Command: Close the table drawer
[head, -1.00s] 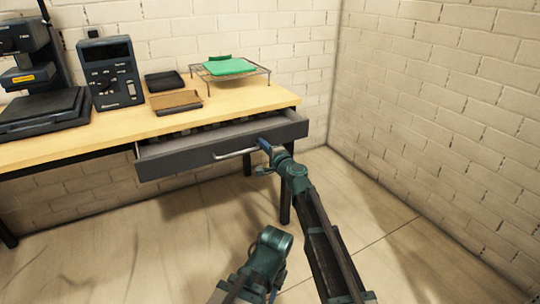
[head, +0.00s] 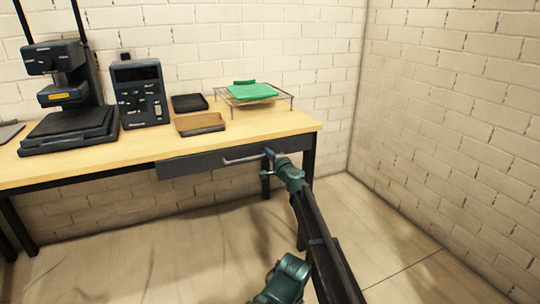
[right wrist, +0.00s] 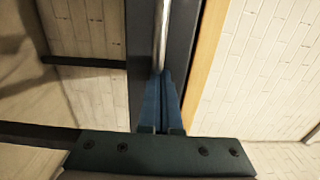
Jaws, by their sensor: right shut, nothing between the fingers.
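The table drawer (head: 200,163) is a dark grey front under the wooden tabletop (head: 90,170), with a pale bar handle (head: 245,160). In the head view its front sits about flush under the table edge, and no drawer interior shows. My right gripper (head: 268,153) is shut and empty, with its tips at the drawer front by the right end of the handle. In the right wrist view the blue fingers (right wrist: 163,100) are together against the dark drawer front (right wrist: 142,60), close to the handle (right wrist: 160,40). My left gripper is not in view.
On the table stand a black press machine (head: 70,110), a dark control box (head: 141,95), a black tray (head: 189,103), a brown tray (head: 200,123) and a wire rack (head: 285,98) with a green folded cloth (head: 252,92). A brick wall (head: 450,110) stands at right. The floor in front is clear.

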